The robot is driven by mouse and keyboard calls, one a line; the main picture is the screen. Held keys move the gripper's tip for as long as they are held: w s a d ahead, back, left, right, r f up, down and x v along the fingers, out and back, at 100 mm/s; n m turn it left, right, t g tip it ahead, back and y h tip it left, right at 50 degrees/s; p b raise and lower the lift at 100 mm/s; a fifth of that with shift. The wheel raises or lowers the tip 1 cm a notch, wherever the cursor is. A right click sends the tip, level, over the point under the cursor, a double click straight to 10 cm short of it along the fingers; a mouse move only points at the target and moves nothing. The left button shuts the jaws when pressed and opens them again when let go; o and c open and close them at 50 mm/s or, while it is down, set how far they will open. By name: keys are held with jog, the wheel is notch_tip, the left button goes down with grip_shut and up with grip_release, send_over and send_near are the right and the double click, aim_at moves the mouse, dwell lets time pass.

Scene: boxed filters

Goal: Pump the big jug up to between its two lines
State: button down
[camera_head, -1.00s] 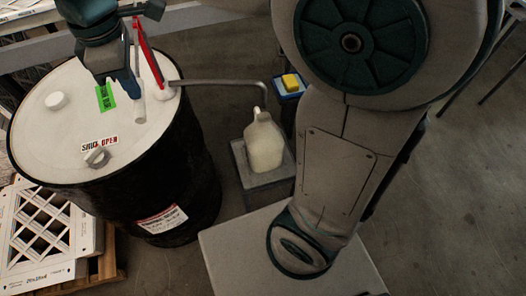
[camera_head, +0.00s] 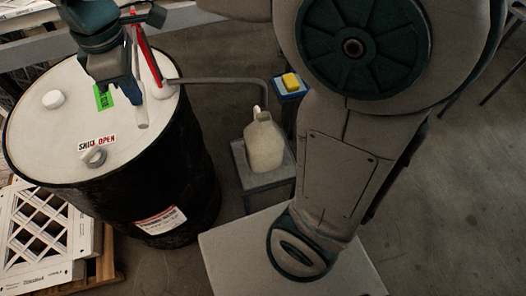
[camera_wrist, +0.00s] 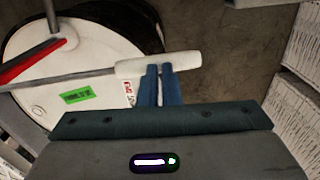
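The big pale jug (camera_head: 264,148) stands upright on a grey block (camera_head: 268,181), under the end of the grey spout pipe (camera_head: 225,81). Its two lines and the liquid level cannot be made out. A pump with a red lever part (camera_head: 147,55) is on the white-topped black drum (camera_head: 180,185). The pump's white handle grip (camera_head: 142,115) shows in the wrist view (camera_wrist: 130,68) as a cylinder lying across my fingertips. My gripper (camera_head: 136,98) has its blue fingers almost together (camera_wrist: 160,68). They meet the grip without visibly wrapping it.
A yellow sponge-like block (camera_head: 291,80) on a blue tray (camera_head: 290,94) is behind the jug. White lattice-faced boxes (camera_head: 35,235) sit on a wooden pallet at the left. A "SHUT OPEN" label (camera_head: 97,143) and green sticker (camera_head: 104,97) mark the drum top.

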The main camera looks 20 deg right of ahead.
jog(key=shift+s+f+b, duration=0.1)
jog(key=shift+f+b, duration=0.6)
jog(key=shift+f, duration=0.65)
jog(key=shift+f+b, duration=0.45)
jog(key=shift+f, duration=0.15)
jog(key=shift+r, duration=0.2)
notch_tip(320, 180, up, 15)
jog(key=p, duration=1.3)
jog(key=shift+w+r, duration=0.15)
jog(key=shift+w, duration=0.05)
